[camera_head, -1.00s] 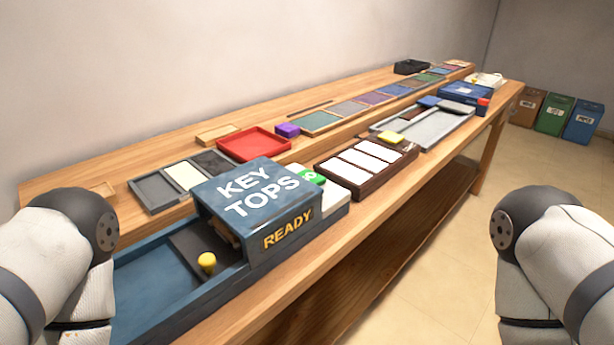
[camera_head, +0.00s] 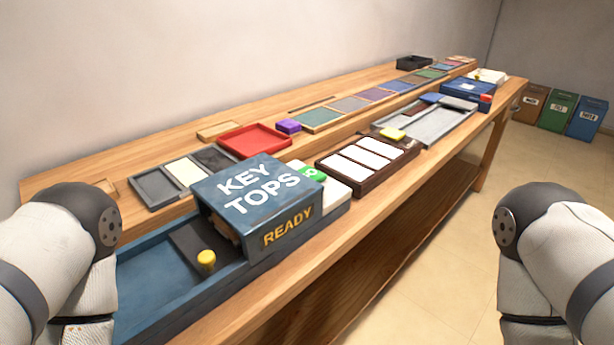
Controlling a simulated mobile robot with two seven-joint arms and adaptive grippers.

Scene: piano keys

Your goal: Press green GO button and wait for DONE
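The blue machine (camera_head: 240,218) labelled KEY TOPS stands on the near left part of the bench, and its front reads READY. A green button (camera_head: 310,171) shows behind its right top edge, partly hidden by the housing, on a white block (camera_head: 334,187). A yellow knob (camera_head: 206,260) stands at the left mouth of the machine, by its blue tray (camera_head: 150,280). My left and right arms show at the left and right picture edges, with both grippers out of view. Nothing of mine visibly touches the button.
A dark rack with white pieces (camera_head: 365,160), a red tray (camera_head: 254,140), a purple block (camera_head: 288,126) and a grey tray (camera_head: 436,124) lie along the wooden bench (camera_head: 270,312). Several bins (camera_head: 556,112) stand at the far right. The floor right of the bench is clear.

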